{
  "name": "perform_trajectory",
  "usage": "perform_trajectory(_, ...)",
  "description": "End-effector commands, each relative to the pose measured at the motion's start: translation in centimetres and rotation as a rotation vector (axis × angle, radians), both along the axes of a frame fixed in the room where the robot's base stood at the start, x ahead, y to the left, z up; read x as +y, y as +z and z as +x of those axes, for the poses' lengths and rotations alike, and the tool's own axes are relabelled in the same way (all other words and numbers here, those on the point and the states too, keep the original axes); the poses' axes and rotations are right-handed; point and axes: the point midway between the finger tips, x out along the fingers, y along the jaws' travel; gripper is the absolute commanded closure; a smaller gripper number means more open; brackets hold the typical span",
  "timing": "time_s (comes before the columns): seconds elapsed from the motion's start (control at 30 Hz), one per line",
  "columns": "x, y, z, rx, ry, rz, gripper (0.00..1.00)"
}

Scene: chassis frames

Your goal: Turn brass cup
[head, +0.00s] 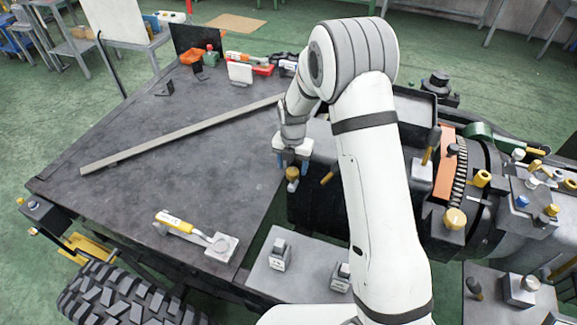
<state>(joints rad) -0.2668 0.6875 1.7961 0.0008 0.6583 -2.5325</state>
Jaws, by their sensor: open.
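A small brass cup (292,174) stands upright at the left edge of the dark machine block, near the middle of the head view. My gripper (292,162) points down right above it, with its two fingers open on either side of the cup's top. Whether the fingers touch the cup cannot be told at this size. My white arm reaches over from the lower right and hides part of the machine.
A dark plate table (150,190) lies left, with a long grey bar (180,135) across it and a yellow-handled tool (175,222) near its front. Other brass knobs (455,218) and machine parts crowd the right. A black tyre (125,295) is at lower left.

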Motion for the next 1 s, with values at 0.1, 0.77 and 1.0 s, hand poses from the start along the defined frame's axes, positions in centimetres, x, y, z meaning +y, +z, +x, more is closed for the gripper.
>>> perform_trajectory(0.1, 0.1, -1.1, -0.1, 0.001, 0.001, -0.001, 0.41)
perform_trajectory(0.77, 0.1, -1.7, 0.0, -0.001, 0.002, 0.000, 0.67)
perform_trajectory(1.0, 0.2, -1.7, 0.0, -0.001, 0.003, 0.001, 0.86)
